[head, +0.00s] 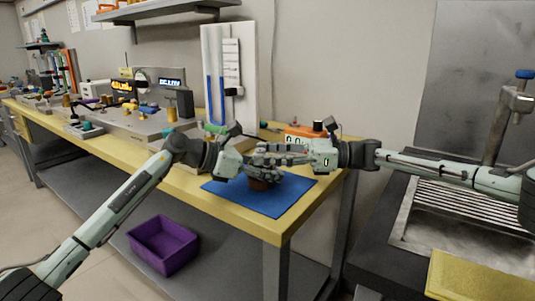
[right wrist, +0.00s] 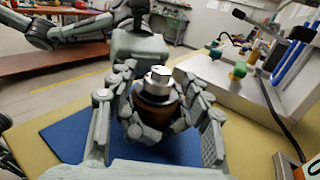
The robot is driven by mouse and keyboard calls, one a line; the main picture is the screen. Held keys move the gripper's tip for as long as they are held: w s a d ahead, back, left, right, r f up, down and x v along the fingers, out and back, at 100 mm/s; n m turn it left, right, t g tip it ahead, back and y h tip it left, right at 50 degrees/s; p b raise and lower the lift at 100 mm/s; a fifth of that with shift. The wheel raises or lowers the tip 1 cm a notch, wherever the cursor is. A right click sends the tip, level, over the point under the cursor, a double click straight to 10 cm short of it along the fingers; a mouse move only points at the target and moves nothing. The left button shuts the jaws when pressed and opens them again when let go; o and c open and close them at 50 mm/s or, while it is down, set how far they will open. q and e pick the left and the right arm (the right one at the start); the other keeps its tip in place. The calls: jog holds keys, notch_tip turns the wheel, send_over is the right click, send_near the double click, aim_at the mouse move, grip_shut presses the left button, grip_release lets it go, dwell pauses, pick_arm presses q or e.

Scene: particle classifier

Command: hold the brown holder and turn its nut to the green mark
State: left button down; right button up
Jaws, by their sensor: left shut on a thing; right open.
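The brown holder (head: 259,184) is upright, low over or on the blue mat. In the right wrist view the holder (right wrist: 155,111) has a silver nut (right wrist: 158,77) on top. My left gripper (head: 258,174) is shut on the holder, its fingers around both sides. In the right wrist view the left gripper (right wrist: 155,118) reaches in from the far side. My right gripper (head: 265,154) is open, just above the left one. Its fingers (right wrist: 157,105) stand wide on either side of the holder and left gripper, apart from the nut. I cannot make out a green mark on the holder.
The blue mat (head: 287,194) lies on the yellow bench (head: 190,182) near its right end. An orange device (head: 300,131) stands behind the right gripper. A white panel with blue tubes (head: 246,75) stands at the back. A purple bin (head: 163,245) sits below the bench.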

jog(key=shift+c, duration=0.6)
grip_shut()
jog(key=shift+a, duration=0.1)
